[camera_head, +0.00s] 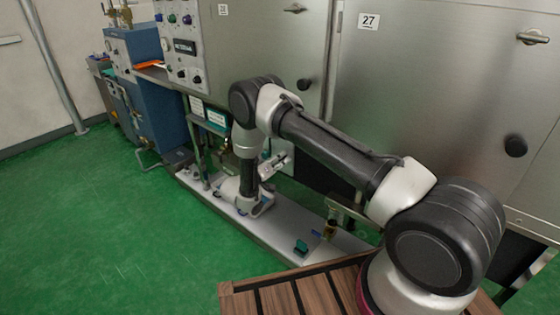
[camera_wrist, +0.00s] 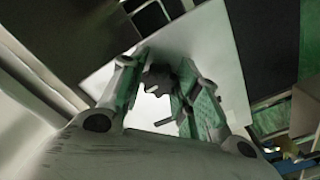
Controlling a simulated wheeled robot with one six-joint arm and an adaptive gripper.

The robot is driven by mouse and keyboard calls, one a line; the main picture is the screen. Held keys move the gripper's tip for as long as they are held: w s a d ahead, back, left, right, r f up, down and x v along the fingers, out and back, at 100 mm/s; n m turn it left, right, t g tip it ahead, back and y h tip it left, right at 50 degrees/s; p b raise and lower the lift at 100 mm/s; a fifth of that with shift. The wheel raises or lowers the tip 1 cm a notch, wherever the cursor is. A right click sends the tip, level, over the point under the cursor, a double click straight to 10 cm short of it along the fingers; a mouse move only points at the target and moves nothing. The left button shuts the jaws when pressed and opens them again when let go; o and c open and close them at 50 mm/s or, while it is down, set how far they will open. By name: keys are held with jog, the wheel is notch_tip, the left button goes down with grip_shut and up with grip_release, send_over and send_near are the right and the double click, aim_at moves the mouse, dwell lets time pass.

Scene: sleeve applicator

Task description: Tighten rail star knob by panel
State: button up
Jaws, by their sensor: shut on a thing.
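The star knob (camera_wrist: 159,77) shows in the wrist view as a dark, lobed shape between the two fingers of my gripper (camera_wrist: 164,70). The fingers, with green-tinted pads, are closed on its sides. The control panel (camera_head: 182,47) with coloured buttons and dark knobs is above and left of my arm.
The steel cabinet (camera_head: 430,100) with handles and a 27 label stands close behind my arm. A small green-topped part (camera_head: 301,247) sits on the rail base to the right. A blue machine (camera_head: 150,100) stands at the left. The green floor (camera_head: 90,230) is clear.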

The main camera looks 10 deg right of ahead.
jog(key=shift+f+m, duration=0.15)
jog(key=shift+m, duration=0.35)
jog(key=o, duration=1)
jog(key=v, duration=1.2)
jog(key=shift+a, duration=0.1)
